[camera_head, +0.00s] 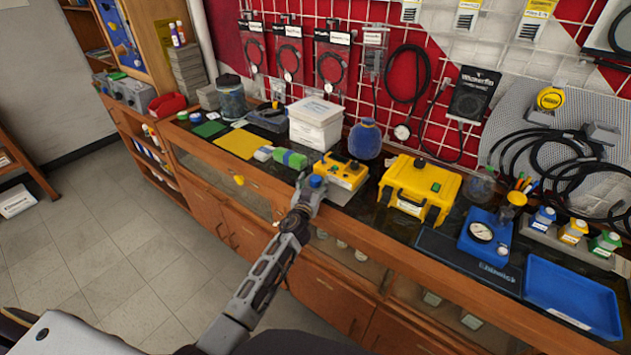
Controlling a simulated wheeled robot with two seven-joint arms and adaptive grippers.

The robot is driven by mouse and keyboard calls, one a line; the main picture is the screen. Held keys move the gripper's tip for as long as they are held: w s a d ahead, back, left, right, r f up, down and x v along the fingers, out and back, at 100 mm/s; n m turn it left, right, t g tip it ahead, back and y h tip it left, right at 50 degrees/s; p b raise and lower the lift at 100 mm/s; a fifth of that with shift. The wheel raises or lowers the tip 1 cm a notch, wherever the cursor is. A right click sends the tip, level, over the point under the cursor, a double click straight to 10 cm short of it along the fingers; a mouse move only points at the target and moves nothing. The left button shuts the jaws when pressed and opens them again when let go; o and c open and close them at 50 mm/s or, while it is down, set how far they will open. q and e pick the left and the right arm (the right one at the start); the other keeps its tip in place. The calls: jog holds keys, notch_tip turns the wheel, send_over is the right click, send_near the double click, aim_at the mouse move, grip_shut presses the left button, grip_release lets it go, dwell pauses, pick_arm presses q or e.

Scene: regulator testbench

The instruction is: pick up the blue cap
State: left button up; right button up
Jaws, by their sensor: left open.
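A small blue cap (315,181) shows at the tip of my left gripper (309,187), in front of the yellow testbench box (342,171) on the dark counter. My left gripper is open, with its fingers at the cap. I cannot tell whether they touch it or whether the cap sits on the box, because the gripper hides its lower part. My right gripper is not in view.
A green and grey item (289,158) lies left of the box, and white tubs (315,123) stand behind. A yellow case (419,187), a blue gauge holder (486,236) and a blue tray (571,296) are to the right. A yellow mat (240,144) lies left.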

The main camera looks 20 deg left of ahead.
pick_arm(q)
jog(key=shift+w, duration=0.4)
jog(key=c, duration=0.9)
